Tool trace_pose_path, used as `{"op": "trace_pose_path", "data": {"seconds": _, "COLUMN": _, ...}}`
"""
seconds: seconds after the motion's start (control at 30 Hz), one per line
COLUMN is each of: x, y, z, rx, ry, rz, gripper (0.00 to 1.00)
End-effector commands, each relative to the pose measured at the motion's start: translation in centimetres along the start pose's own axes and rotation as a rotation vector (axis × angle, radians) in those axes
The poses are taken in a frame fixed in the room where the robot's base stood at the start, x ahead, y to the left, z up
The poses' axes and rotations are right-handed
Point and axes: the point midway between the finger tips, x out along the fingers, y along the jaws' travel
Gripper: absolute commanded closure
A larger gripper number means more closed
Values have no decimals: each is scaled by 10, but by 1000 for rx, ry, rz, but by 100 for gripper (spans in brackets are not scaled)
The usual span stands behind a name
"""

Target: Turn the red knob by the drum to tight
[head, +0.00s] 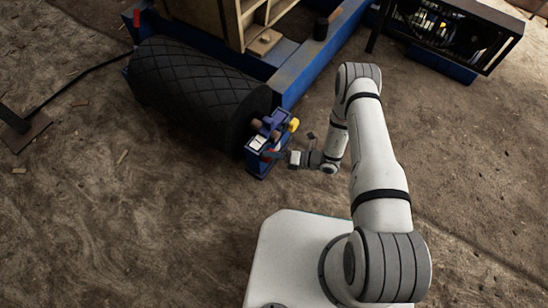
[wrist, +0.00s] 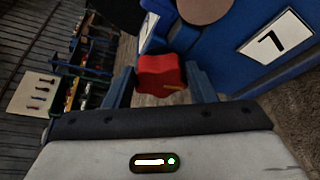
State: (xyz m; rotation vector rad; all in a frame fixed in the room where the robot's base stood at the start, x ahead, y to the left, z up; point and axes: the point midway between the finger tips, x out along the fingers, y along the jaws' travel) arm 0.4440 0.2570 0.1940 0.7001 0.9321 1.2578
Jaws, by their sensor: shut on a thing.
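The red knob (wrist: 161,77) shows in the wrist view, on the side of a blue housing (wrist: 228,50) with a white label marked 7. My gripper (wrist: 161,88) has one finger on each side of the knob and is shut on it. A yellow-orange mark shows at the knob's lower right. In the head view my gripper (head: 287,158) reaches left to the blue housing (head: 258,160) at the end of the black drum (head: 195,88). The knob is too small to make out clearly there.
A blue frame (head: 325,50) with a wooden box structure (head: 225,20) stands behind the drum. A yellow part (head: 294,124) sits by the housing. A dark machine (head: 450,35) is at the upper right. A cable runs left from the drum. The dirt floor in front is mostly clear.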

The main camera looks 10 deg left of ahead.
Motion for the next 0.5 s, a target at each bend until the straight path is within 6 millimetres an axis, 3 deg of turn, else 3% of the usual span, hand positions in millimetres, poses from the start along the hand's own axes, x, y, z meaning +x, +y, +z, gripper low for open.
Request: {"op": "trace_pose_path", "data": {"seconds": 0.5, "x": 1, "y": -10, "z": -2, "rx": 434, "ry": -2, "rz": 180, "gripper": 73}}
